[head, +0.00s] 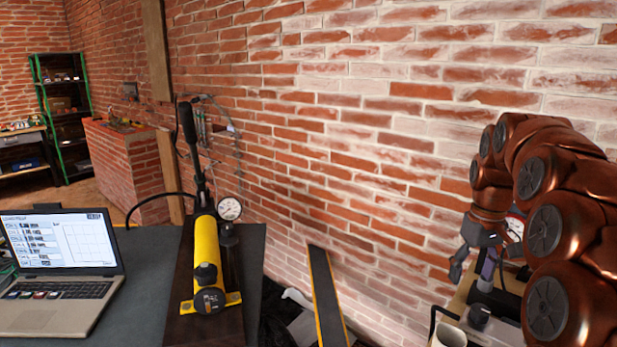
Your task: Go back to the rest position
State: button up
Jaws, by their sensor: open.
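My copper-coloured arm (562,200) is folded at the right side of the head view, close to the brick wall. My gripper (480,258) hangs at its end, pointing down, in front of the wall. One grey finger stands out to the left, and the jaws are apart. I see nothing held between them. Dark and purple items sit just below and beside the gripper, and I cannot tell whether it touches them.
A yellow hand pump (207,255) with a gauge (230,208) stands on a dark board. A laptop (62,262) is open on the table at left. A black and yellow strip (326,300) leans by the wall. A white cup (453,335) stands below my gripper.

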jog(key=s+a+r+p, duration=0.1)
jog(key=s+a+p, duration=0.1)
jog(key=s+a, duration=0.5)
jog(key=s+a+p, duration=0.1)
jog(key=s+a, duration=0.5)
jog(key=s, duration=0.4)
jog(key=s+a+f+p, duration=0.1)
jog(key=s+f, duration=0.1)
jog(key=s, duration=0.6)
jog(key=s+a+f+m+g+p, duration=0.1)
jog(key=s+a+f+p, duration=0.1)
jog(key=s, duration=0.6)
jog(key=shift+s+f+g, duration=0.3)
jog(key=shift+s+f, duration=0.1)
jog(key=shift+f, duration=0.05)
jog(key=shift+a, duration=0.1)
dwell(1.6)
